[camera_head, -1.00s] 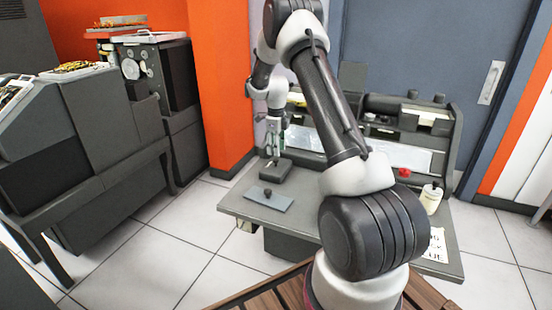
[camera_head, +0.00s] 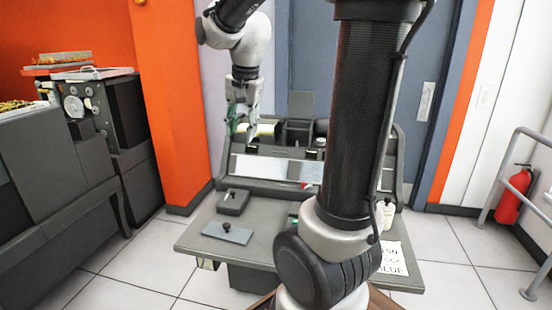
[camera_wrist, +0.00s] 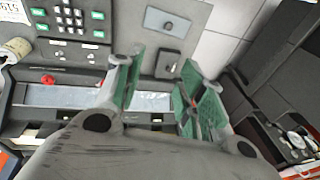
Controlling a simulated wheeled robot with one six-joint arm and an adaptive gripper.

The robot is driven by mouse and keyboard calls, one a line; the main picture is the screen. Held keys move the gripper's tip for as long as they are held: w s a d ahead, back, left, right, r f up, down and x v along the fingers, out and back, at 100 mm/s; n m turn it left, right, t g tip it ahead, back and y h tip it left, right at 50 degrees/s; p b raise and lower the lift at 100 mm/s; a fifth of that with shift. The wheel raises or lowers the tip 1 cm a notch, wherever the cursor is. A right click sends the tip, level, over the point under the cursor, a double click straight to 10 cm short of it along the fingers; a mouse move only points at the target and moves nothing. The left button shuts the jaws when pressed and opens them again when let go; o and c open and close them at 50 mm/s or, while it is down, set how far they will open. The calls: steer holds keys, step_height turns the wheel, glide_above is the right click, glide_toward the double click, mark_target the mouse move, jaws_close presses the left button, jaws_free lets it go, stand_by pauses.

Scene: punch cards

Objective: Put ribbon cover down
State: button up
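A dark flat panel (camera_head: 300,105) stands upright at the back of the desk machine in the head view, like a raised cover. I cannot tell for certain that it is the ribbon cover. My gripper (camera_head: 240,116), with green finger pads, is to its left, pointing down above the back left of the machine. The wrist view shows my gripper (camera_wrist: 158,78) open, with nothing visible between the fingers.
Dark cabinets (camera_head: 105,140) stand left beside an orange pillar (camera_head: 178,90). My arm hides the machine's right part.

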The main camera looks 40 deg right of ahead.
steer(key=s+a+f+n, duration=0.1)
steer(key=s+n, duration=0.4)
steer(key=s, duration=0.4)
steer(key=s+a+n+t, duration=0.1)
steer(key=s+n, duration=0.5)
steer(key=s, duration=0.3)
steer(key=shift+a+f+t, duration=0.3)
steer(key=shift+f, duration=0.05)
steer(key=shift+d, duration=0.1)
